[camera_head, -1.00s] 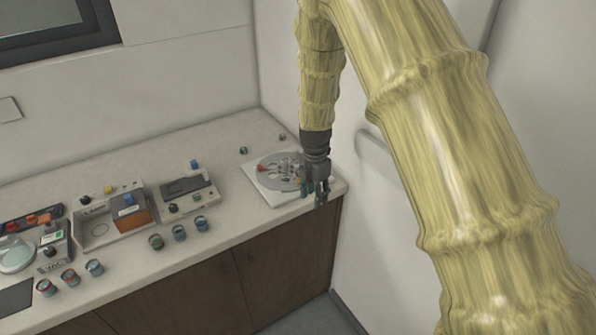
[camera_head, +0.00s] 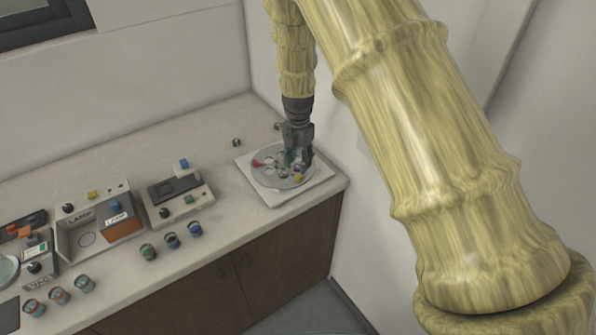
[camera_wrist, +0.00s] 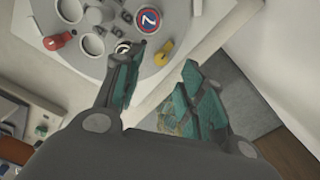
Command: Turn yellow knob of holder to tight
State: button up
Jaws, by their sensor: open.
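The holder is a round grey disc (camera_head: 262,178) on a white square base (camera_head: 306,194) at the right end of the counter. Its yellow knob (camera_head: 299,178) is at the disc's front edge. In the wrist view the yellow knob (camera_wrist: 164,53) shows just beyond my fingertips, apart from them. A red knob (camera_wrist: 58,41) is on the disc's left side. My gripper (camera_head: 296,160) is above the disc near the yellow knob. In the wrist view its teal-padded fingers (camera_wrist: 158,75) are spread apart with nothing between them.
To the left stand a small grey device (camera_head: 178,192), a lamp unit (camera_head: 97,220) and several small jars (camera_head: 171,240). A wall rises close on the right.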

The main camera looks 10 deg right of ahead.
aim_at(298, 176)
jog(key=shift+w+f, duration=0.15)
jog(key=shift+f, duration=0.55)
jog(key=shift+s+f+p, duration=0.2)
jog(key=shift+f+p, duration=0.15)
jog(key=shift+f, duration=0.2)
jog(key=shift+s+f+p, duration=0.15)
jog(key=shift+f+p, duration=0.15)
jog(key=shift+f, duration=0.25)
jog(key=shift+w+f+p, duration=0.1)
jog(key=shift+f+p, duration=0.2)
jog(key=shift+f, duration=0.85)
jog(key=shift+f, duration=0.1)
jog(key=shift+c, duration=0.2)
grip_shut()
